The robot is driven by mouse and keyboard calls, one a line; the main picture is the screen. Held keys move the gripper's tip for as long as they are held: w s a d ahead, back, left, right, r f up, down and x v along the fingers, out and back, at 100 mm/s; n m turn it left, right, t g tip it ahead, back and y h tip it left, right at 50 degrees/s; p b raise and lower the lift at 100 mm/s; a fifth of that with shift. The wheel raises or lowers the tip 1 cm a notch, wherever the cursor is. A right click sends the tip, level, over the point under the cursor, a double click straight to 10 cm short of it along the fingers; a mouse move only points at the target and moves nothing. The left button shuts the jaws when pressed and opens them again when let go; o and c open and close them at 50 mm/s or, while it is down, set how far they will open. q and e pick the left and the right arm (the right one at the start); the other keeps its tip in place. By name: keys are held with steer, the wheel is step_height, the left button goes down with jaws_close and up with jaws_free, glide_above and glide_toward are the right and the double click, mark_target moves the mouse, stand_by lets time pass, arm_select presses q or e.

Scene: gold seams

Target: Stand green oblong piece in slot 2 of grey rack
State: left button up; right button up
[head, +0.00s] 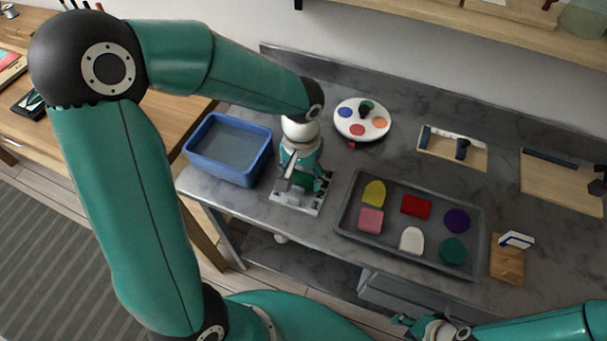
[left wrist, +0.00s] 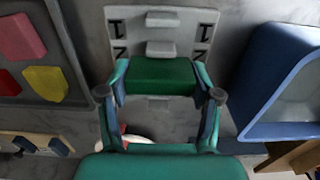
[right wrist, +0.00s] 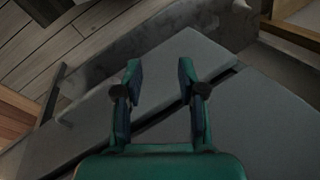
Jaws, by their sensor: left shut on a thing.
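My left gripper (head: 305,182) is shut on the green oblong piece (left wrist: 158,76), with one finger at each end of it. The piece is at the grey rack (head: 284,195), which stands on the counter between the blue tub and the dark tray. In the left wrist view the rack (left wrist: 180,35) shows dividers and side labels, 1 and what looks like 2. The piece covers the rack just beside the lower label. I cannot tell whether its lower edge is inside a slot or above it. My right gripper (right wrist: 159,65) is open and empty.
A blue tub (head: 210,175) stands left of the rack. A dark tray (head: 350,220) with several coloured pieces lies to its right. A round white palette (head: 345,116) is behind. A wooden block (head: 507,266) and wooden boards (head: 560,183) lie at the right.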

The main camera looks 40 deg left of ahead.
arm_select(q)
steer(key=shift+f+b, duration=0.7)
stand_by(0.3)
steer(key=o, duration=1.3)
steer(key=shift+r+p, duration=2.6)
steer(key=shift+r, duration=0.9)
